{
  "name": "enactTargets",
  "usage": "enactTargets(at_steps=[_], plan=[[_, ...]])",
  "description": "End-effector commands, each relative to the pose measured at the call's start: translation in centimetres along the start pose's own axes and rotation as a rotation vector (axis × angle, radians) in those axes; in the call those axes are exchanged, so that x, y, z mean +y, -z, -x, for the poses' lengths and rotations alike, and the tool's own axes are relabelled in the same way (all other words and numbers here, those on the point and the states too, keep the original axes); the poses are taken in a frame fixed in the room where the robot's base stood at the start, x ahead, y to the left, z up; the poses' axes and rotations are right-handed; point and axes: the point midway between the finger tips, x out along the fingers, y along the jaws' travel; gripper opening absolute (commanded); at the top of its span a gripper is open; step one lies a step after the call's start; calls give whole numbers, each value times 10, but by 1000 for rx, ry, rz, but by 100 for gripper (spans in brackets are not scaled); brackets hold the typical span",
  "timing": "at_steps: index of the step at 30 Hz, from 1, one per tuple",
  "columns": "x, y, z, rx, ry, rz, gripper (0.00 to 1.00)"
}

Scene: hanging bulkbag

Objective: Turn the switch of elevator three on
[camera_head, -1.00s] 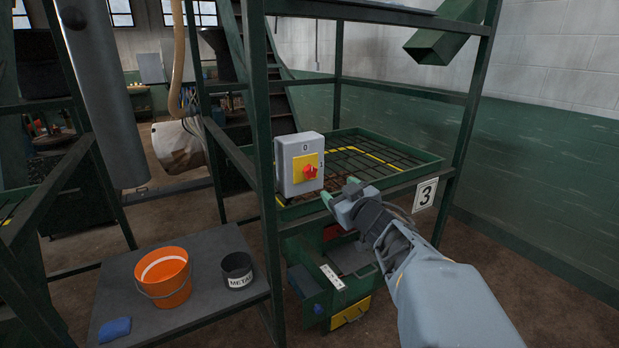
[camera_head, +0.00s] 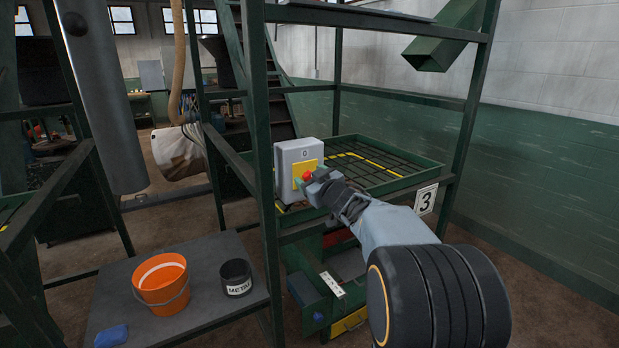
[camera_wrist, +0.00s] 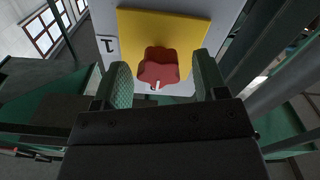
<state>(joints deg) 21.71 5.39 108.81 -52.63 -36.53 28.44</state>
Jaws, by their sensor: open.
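The switch box (camera_head: 289,157) is grey and fixed to the green frame, with a yellow plate (camera_head: 314,168) and a red knob (camera_head: 307,176) on its front. A "0" shows at its top in the head view. A number 3 sign (camera_head: 426,199) hangs on the frame to the right. My gripper (camera_head: 307,184) is at the knob. In the wrist view, the red knob (camera_wrist: 158,70) lies between the two green fingertips of my open gripper (camera_wrist: 158,88), with gaps on both sides. A white mark on the knob points to the bottom of that view. A "1" shows beside the yellow plate (camera_wrist: 190,28).
A low dark table (camera_head: 205,291) at the left holds an orange bucket (camera_head: 162,284), a black "METAL" pot (camera_head: 236,278) and a blue cloth (camera_head: 111,336). Green posts (camera_head: 262,130) stand close beside the box. A green grated tray (camera_head: 400,165) lies behind my wrist.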

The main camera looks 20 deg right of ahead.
Motion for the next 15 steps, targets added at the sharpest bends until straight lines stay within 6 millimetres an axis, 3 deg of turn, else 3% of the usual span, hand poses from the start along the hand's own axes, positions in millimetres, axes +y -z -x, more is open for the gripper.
enactTargets(at_steps=[14, 15], plan=[[0, 0, -9, 0, 0, 0, 66], [0, 0, -9, 0, 0, 0, 62]])
